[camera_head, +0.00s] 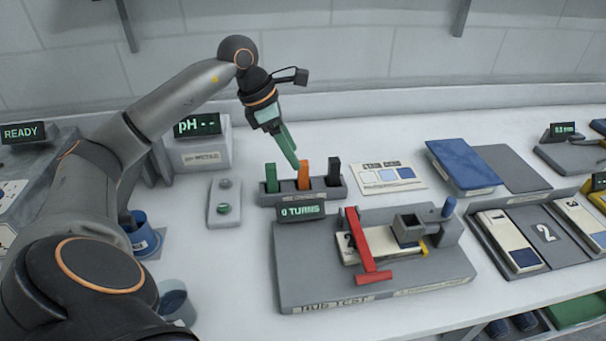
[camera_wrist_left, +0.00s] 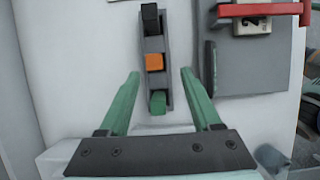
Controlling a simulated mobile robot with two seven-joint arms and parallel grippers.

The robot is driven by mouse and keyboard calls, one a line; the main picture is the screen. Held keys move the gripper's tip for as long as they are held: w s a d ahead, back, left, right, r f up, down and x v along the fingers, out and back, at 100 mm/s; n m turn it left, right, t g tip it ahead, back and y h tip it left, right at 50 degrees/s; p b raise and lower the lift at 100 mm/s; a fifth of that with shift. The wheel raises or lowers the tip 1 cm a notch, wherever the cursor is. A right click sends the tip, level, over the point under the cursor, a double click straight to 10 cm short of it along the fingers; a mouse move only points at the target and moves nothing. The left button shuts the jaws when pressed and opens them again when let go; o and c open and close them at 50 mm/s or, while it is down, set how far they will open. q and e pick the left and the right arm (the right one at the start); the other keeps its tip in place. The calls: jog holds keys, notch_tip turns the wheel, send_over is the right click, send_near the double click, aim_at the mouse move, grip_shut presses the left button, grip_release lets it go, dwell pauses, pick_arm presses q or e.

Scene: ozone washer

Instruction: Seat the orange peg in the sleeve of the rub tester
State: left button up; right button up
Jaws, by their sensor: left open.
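The orange peg (camera_head: 304,173) stands upright in the middle of a grey rack (camera_head: 331,196), between a green peg (camera_head: 271,177) and a black peg (camera_head: 334,171). My left gripper (camera_head: 295,165) is open and empty just above the rack, its green fingers pointing down. In the left wrist view the orange peg (camera_wrist_left: 155,62) lies ahead of the open fingertips (camera_wrist_left: 160,72), between their lines. The rub tester (camera_head: 437,271) is a grey plate with a red lever (camera_head: 363,243) and a square grey sleeve (camera_head: 408,229). My right gripper is not in view.
A "0 TURNS" display (camera_head: 300,211) stands in front of the rack. A pH meter (camera_head: 205,155) is behind left, with a small button box (camera_head: 224,203) nearer. A blue pad (camera_head: 463,165) lies right, and a numbered tray (camera_head: 545,236) lies beside the tester.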

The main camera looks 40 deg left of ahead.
aim_at(303, 163)
pick_arm(q)
jog(key=x, duration=0.3)
jog(key=p+x, duration=0.1)
jog(key=x, duration=0.2)
jog(key=shift+w+a+f, duration=0.1)
jog(key=shift+w+a, duration=0.05)
jog(key=shift+w, duration=0.35)
jog(key=shift+c, duration=0.2)
grip_shut()
